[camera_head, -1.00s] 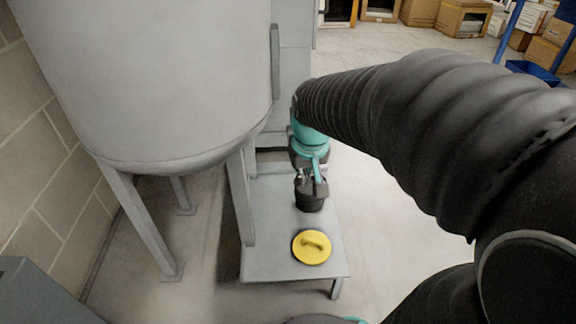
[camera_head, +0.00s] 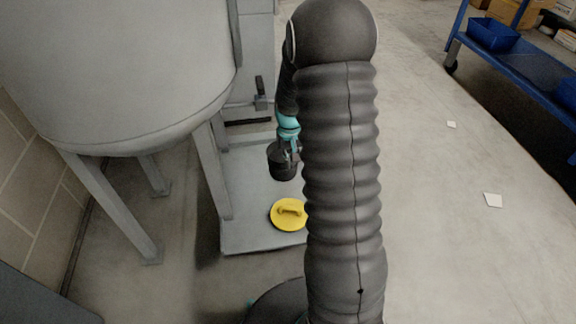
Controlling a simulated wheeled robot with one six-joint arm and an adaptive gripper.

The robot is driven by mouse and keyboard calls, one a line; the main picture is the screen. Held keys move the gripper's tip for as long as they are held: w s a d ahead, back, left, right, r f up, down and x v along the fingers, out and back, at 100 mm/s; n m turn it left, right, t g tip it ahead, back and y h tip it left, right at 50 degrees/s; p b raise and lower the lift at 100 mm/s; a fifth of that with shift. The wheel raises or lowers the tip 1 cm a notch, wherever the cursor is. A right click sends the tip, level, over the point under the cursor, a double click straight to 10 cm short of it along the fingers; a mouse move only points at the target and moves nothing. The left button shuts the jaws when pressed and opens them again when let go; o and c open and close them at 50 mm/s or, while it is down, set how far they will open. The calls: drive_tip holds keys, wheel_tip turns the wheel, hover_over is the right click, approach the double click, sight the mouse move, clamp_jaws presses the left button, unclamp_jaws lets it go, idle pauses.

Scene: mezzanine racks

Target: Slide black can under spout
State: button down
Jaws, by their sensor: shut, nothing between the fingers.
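The black can (camera_head: 283,168) stands on the low grey platform (camera_head: 262,238), behind the yellow lid (camera_head: 287,214). My gripper (camera_head: 291,153) is at the can's upper right side, next to it or touching it; I cannot tell which. Its fingers are shut and hold nothing. My dark sleeved arm hides part of the gripper and the platform's right side. A small dark lever-like fitting (camera_head: 260,92) shows on the grey column behind the platform, above a dark bar (camera_head: 248,122). I cannot tell whether this fitting is the spout.
A large grey tank (camera_head: 120,80) on legs (camera_head: 112,200) stands at the left, close beside the platform. A block wall (camera_head: 30,190) is at far left. A blue rack with bins (camera_head: 495,35) stands at upper right. The floor between is mostly clear.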

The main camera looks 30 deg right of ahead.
sight(278, 172)
wheel_tip(278, 172, down, 9)
drive_tip(key=shift+f+b, duration=0.1)
drive_tip(key=shift+b, duration=0.55)
drive_tip(key=w, duration=0.3)
drive_tip(key=shift+d, duration=0.35)
drive_tip(key=shift+w+d, duration=0.15)
drive_tip(key=shift+w, duration=0.25)
drive_tip(key=shift+w, duration=0.1)
